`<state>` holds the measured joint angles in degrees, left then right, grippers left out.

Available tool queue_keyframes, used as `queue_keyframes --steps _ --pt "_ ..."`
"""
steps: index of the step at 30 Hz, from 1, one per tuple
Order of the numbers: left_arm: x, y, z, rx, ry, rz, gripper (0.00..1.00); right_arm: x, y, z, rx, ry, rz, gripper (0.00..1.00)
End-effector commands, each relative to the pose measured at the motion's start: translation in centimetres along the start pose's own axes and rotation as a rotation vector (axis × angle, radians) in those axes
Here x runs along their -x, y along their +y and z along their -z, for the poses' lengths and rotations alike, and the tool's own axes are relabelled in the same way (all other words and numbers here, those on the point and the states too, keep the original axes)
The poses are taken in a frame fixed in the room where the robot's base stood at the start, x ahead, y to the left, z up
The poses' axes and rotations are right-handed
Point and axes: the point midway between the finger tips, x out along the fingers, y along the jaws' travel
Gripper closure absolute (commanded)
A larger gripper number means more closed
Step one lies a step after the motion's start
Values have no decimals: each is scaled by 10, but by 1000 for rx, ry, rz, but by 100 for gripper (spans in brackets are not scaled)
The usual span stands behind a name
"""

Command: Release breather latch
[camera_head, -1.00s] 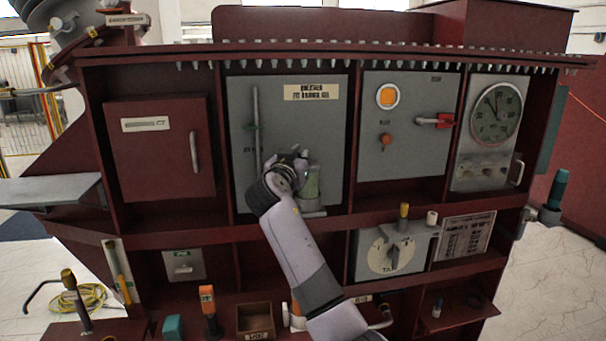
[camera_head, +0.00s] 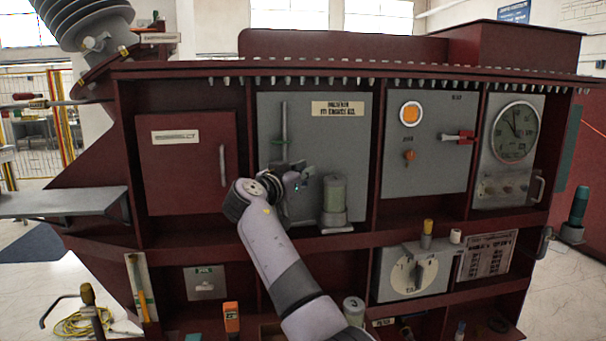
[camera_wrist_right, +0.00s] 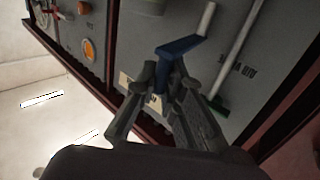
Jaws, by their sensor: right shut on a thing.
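The breather panel is a grey board (camera_head: 350,150) with a label plate and a vertical rod (camera_head: 284,125). A green-grey breather canister (camera_head: 334,194) stands upright at its lower right. My right gripper (camera_head: 298,180) is left of the canister, in front of the panel, and its fingers are hard to make out there. In the right wrist view, my right gripper (camera_wrist_right: 165,100) is shut on a blue L-shaped latch handle (camera_wrist_right: 185,46), whose lower end is between the fingers. The rod with a green end (camera_wrist_right: 218,105) is beside it. My left gripper is not in view.
A red cabinet door (camera_head: 190,165) is at left. A grey panel with a red-handled switch (camera_head: 460,137) and a round gauge (camera_head: 516,132) are at right. A dial box (camera_head: 412,272) sits on the shelf below. A grey side shelf (camera_head: 62,203) juts out at far left.

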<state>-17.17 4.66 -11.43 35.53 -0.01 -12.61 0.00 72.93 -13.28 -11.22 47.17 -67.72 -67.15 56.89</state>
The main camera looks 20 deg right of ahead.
Motion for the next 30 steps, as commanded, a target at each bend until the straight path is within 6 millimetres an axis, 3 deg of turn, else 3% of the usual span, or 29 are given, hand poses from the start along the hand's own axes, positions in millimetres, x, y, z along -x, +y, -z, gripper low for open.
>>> queue_keyframes --steps 15,16,24,30 --pt "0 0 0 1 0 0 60 0 -1 1 0 3 -12 100" --pt "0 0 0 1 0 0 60 0 -1 1 0 3 -12 89" --pt "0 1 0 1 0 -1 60 0 -1 1 0 2 -13 71" --pt "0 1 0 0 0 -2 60 0 0 0 0 2 -13 70"
